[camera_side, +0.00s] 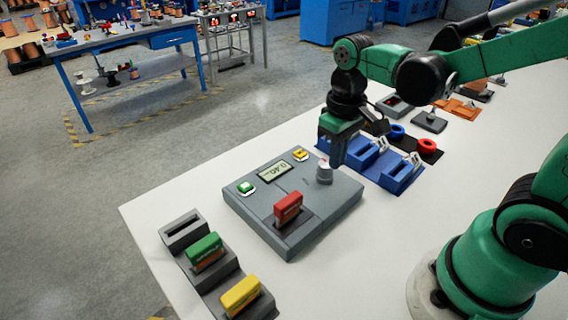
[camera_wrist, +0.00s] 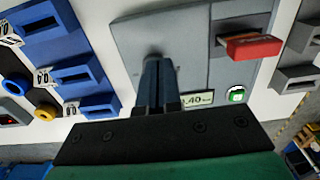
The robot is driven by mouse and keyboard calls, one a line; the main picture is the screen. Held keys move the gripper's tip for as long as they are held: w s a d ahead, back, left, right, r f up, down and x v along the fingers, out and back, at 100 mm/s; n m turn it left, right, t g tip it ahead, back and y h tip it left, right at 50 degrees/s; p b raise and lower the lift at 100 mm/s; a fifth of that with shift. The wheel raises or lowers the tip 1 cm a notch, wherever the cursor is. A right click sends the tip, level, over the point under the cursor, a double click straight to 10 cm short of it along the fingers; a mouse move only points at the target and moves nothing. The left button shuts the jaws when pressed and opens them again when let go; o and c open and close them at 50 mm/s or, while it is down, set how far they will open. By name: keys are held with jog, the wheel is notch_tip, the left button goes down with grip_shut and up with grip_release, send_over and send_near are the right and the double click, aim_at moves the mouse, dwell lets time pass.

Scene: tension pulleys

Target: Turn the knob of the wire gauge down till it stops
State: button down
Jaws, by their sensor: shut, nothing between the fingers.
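The wire gauge (camera_side: 338,203) is a grey box on the white table. Its small display (camera_side: 275,172) reads about 0.40, and the end of that reading also shows in the wrist view (camera_wrist: 197,100).
A red block (camera_side: 288,207) sits in the gauge's front slot. A green button (camera_side: 246,188) and a yellow button (camera_side: 300,154) are on its top. A grey stepped rack (camera_side: 184,230) with green and yellow blocks stands left. Blue holders (camera_side: 403,174) stand close right of the gauge.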

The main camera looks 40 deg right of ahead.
aim_at(325, 171)
jog(key=shift+r, duration=1.5)
jog(key=shift+d, duration=0.1)
jog(key=shift+w+d+f, duration=0.1)
jog(key=shift+d+f, duration=0.3)
jog(key=shift+f, duration=0.6)
jog(key=shift+s+d+f, duration=0.1)
jog(key=shift+d+f, duration=0.35)
jog(key=shift+f, duration=0.55)
jog(key=shift+w+d+f, duration=0.1)
jog(key=shift+d+f, duration=0.3)
jog(key=shift+f, duration=0.6)
jog(key=shift+w+a, duration=0.1)
jog(key=shift+w, duration=0.15)
jog(key=shift+s+a, duration=0.15)
jog(key=shift+a, duration=0.25)
jog(key=shift+a, duration=0.6)
jog(key=shift+a, duration=0.1)
